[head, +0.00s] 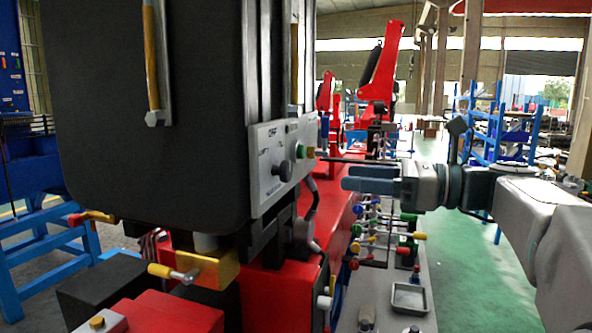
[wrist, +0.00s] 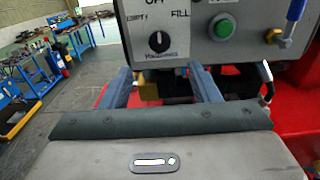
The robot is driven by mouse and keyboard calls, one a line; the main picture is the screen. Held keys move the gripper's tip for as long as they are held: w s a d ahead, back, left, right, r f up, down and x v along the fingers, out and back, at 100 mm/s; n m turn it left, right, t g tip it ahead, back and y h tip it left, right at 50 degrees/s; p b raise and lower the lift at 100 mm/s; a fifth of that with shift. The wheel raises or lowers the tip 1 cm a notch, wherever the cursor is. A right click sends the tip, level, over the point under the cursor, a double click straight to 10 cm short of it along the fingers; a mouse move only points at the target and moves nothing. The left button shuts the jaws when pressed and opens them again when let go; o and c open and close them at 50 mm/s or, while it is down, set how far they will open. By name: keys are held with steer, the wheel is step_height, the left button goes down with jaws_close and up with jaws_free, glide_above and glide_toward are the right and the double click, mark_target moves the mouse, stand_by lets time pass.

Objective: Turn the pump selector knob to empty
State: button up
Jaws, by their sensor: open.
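The pump selector knob (wrist: 159,43) is a round black knob on a grey control panel (wrist: 190,53) in the wrist view. "EMPTY" is printed to its upper left, "FILL" to its upper right, and a partly cut-off word above it. A pale mark on the knob points roughly upward; its exact angle is hard to tell. In the head view the knob (head: 283,170) sits on the panel's face (head: 264,196). My gripper (head: 334,172) is open and empty, to the right of the panel and apart from it. In the wrist view its blue-grey fingers (wrist: 162,80) lie below and either side of the knob.
A green button (wrist: 222,27) and a yellow fitting (wrist: 272,37) sit right of the knob, with a blue-handled lever (wrist: 295,18) beyond. A large black tank (head: 150,130) stands left of the panel. Red machinery and coloured valve levers (head: 408,217) lie below my gripper.

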mark_target(290, 172)
steer(key=p+x, duration=0.1)
steer(key=x, duration=1)
steer(key=shift+a+f+p, duration=0.1)
steer(key=shift+p, duration=0.2)
steer(key=c, duration=1)
